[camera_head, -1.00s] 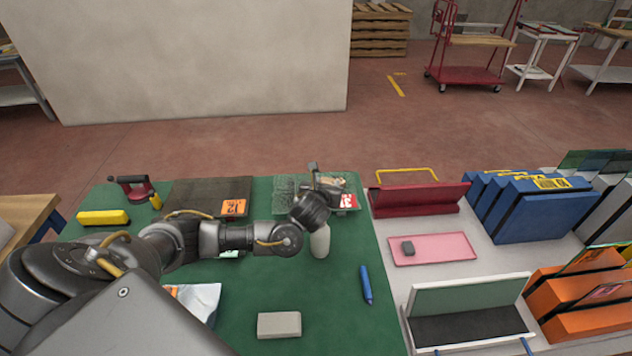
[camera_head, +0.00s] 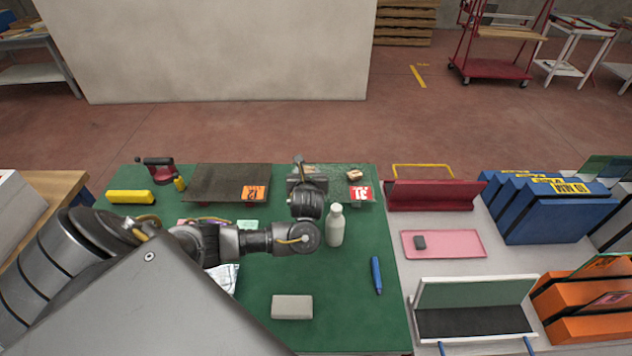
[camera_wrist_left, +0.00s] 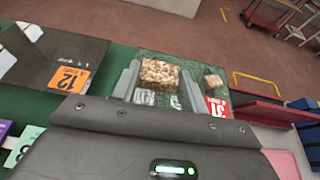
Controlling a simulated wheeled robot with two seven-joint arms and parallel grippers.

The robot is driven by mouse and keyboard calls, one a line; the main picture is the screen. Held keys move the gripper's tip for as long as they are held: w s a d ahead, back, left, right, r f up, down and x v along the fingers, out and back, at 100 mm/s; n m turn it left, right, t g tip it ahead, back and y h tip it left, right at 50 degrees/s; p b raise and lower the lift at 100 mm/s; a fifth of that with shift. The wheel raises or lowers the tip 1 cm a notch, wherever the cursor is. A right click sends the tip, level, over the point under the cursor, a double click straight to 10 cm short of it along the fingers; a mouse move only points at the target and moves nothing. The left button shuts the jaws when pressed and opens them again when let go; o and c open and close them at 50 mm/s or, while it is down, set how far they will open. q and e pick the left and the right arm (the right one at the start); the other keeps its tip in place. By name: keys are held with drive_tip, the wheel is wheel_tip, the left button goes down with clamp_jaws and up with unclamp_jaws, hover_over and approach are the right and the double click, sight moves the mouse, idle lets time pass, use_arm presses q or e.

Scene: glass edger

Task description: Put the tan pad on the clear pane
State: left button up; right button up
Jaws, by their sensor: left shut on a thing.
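My left gripper (camera_head: 308,178) is over the left part of the clear pane (camera_head: 338,181), at the back of the green mat. In the left wrist view its fingers (camera_wrist_left: 157,86) are shut on a mottled tan pad (camera_wrist_left: 159,74). The pad is over the clear pane (camera_wrist_left: 203,70); I cannot tell whether it touches it. A smaller tan piece (camera_head: 354,175) lies on the pane's right part, above a red label (camera_head: 361,193). The piece also shows in the left wrist view (camera_wrist_left: 213,81). My right gripper is not in view.
A dark pane (camera_head: 225,180) with an orange label lies to the left. A white bottle (camera_head: 336,227) stands close to my left wrist. A blue marker (camera_head: 376,274) and a grey block (camera_head: 292,307) lie nearer. A red rack (camera_head: 430,196) and pink tray (camera_head: 460,243) are right.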

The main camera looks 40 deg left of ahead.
sight(307, 168)
use_arm(q)
drive_tip(key=b+x, duration=0.2)
drive_tip(key=x, duration=0.1)
drive_tip(key=b+x, duration=0.1)
drive_tip(key=x, duration=0.2)
drive_tip(key=shift+w+f+b, duration=0.1)
drive_tip(key=shift+f+b, duration=0.25)
drive_tip(key=shift+f, duration=0.15)
drive_tip(key=w+a+f, duration=0.2)
drive_tip(key=f, duration=0.1)
drive_tip(key=w+a+f+b, duration=0.1)
drive_tip(key=w, duration=0.1)
drive_tip(key=shift+f, duration=0.3)
drive_tip(key=shift+w+a+f, duration=0.3)
drive_tip(key=shift+w+f, duration=0.1)
drive_tip(key=shift+f, duration=0.2)
wheel_tip(307, 168, down, 2)
drive_tip(key=shift+f, duration=0.6)
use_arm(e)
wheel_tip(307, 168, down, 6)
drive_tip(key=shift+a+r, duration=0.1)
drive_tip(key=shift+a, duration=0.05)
use_arm(q)
drive_tip(key=shift+f, duration=0.2)
drive_tip(key=o, duration=1.1)
